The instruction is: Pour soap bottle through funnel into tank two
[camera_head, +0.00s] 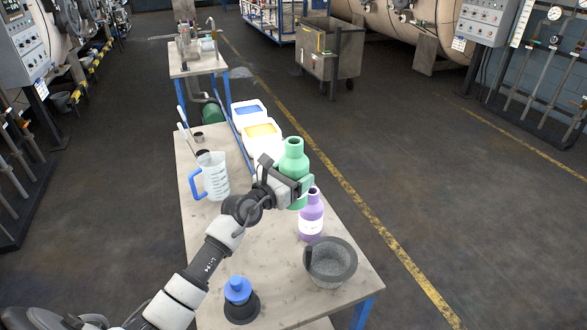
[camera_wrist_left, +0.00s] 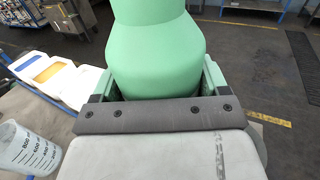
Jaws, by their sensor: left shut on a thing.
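My left gripper (camera_head: 289,187) is shut on a green bottle (camera_head: 293,155) and holds it upright above the table, behind a purple bottle. The bottle's green body also shows between the jaws in the left wrist view (camera_wrist_left: 158,50). No label shows on it, so I cannot tell if it is the soap bottle. I cannot make out a funnel for certain. I cannot tell which tank is tank two. My right gripper is not in view.
On the table (camera_head: 272,268) are a measuring jug with a blue handle (camera_head: 215,178), a purple bottle (camera_head: 312,215), a grey speckled bowl (camera_head: 331,265) and a blue-topped item on a dark base (camera_head: 240,298). A farther table (camera_head: 197,62) holds glassware. Open floor lies right.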

